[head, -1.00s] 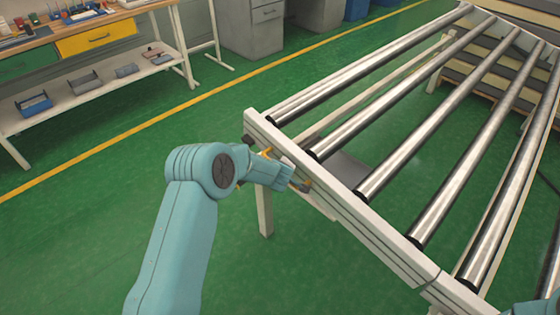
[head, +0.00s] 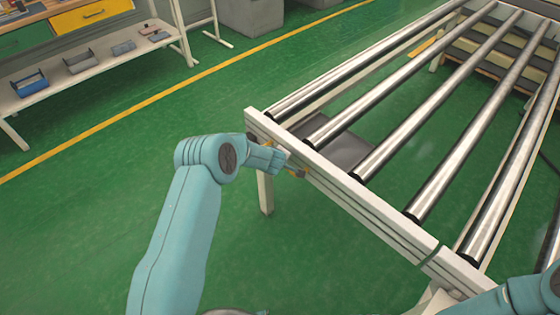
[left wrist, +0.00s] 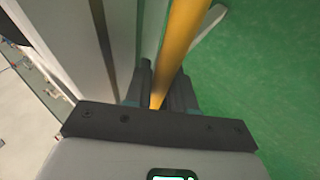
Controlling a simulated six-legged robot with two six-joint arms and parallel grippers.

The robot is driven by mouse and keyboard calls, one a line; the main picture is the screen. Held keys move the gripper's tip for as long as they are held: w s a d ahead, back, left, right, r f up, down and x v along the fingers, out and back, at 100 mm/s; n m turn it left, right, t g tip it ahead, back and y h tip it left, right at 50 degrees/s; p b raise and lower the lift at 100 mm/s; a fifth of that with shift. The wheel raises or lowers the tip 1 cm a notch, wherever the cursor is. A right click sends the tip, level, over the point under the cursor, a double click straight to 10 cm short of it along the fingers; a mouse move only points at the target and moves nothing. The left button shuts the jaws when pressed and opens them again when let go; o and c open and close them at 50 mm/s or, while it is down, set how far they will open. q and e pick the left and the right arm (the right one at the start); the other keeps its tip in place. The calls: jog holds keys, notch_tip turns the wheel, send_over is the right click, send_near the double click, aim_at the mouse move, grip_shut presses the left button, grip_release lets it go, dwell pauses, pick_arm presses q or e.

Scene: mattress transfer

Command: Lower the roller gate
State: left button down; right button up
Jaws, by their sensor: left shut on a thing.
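The roller gate is a white frame (head: 345,188) with several shiny metal rollers (head: 377,157) running away to the upper right. My left gripper (head: 288,166) is at the outer face of its near end rail, close to the left corner. It is shut on a yellow bar (left wrist: 188,38), which passes between its fingers (left wrist: 162,88) in the left wrist view. In the head view only a small part of the yellow bar shows, beside the rail. My right arm (head: 535,292) enters at the bottom right; its gripper is outside the picture.
A white leg (head: 265,193) stands under the left corner. A dark plate (head: 347,150) lies below the rollers. A workbench (head: 95,70) with bins is at the upper left, and stacked pallets (head: 485,52) are at the far end. Green floor (head: 100,220) on the left is clear.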

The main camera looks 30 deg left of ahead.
pick_arm(q)
jog(key=c, duration=1.3)
grip_release()
jog(key=shift+s+f, duration=0.35)
jog(key=shift+f, duration=0.25)
jog(key=shift+c, duration=0.2)
jog(key=shift+w, duration=0.1)
jog(key=v, duration=1.6)
jog(key=shift+w+r, duration=0.2)
jog(key=shift+r, duration=0.15)
